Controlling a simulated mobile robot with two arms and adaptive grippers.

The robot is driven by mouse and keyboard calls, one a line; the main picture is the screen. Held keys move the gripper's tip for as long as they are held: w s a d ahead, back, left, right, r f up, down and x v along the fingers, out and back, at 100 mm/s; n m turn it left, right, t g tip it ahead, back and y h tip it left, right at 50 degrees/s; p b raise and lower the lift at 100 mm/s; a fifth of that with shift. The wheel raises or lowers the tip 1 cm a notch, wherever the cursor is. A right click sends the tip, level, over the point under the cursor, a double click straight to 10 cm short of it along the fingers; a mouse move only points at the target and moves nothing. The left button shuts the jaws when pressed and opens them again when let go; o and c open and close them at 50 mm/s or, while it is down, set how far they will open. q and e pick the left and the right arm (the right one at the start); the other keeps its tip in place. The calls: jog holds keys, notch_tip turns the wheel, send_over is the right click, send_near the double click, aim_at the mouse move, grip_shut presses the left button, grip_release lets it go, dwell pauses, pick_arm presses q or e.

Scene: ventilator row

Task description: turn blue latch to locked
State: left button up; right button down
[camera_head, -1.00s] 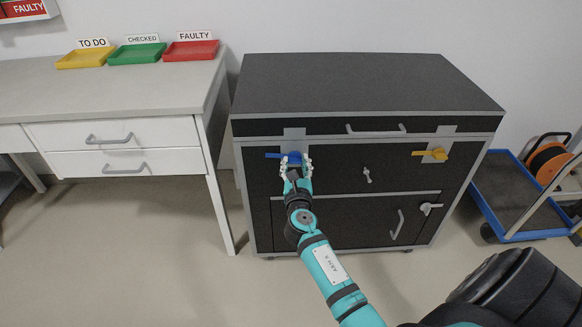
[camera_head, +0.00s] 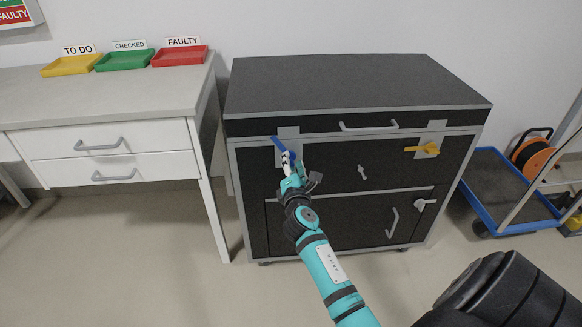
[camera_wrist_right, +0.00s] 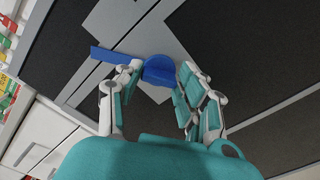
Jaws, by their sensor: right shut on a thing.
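The blue latch (camera_head: 279,144) is at the upper left of the dark cabinet's front, under a grey plate. Its lever slants, with the free end up and to the left. My right gripper (camera_head: 288,160) is at the latch, with its fingers partly covering the hub. In the right wrist view the latch (camera_wrist_right: 158,69) has its round hub between the two fingers of the right gripper (camera_wrist_right: 161,76). The gripper is shut on it, and the flat lever sticks out past the left finger. My left gripper is in no view.
The dark cabinet (camera_head: 350,85) also has a yellow latch (camera_head: 422,149), a small grey knob (camera_head: 361,171) and grey handles. A white desk (camera_head: 110,100) with coloured trays stands to the left. A blue-edged trolley (camera_head: 480,205) stands close on the right.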

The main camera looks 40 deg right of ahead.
jog(key=m+b, duration=0.1)
jog(key=m, duration=0.4)
jog(key=shift+f, duration=0.2)
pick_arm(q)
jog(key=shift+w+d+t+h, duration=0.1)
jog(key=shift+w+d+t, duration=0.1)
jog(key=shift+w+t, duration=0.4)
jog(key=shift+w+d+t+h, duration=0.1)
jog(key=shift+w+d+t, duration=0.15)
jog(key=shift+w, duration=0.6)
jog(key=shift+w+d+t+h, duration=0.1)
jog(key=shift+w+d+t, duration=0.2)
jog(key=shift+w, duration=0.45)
pick_arm(e)
jog(key=shift+m, duration=0.8)
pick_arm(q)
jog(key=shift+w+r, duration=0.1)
pick_arm(e)
jog(key=c, duration=0.8)
grip_release()
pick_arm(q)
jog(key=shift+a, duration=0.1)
pick_arm(e)
jog(key=v, duration=0.7)
jog(key=shift+s, duration=0.3)
jog(key=shift+a, duration=0.1)
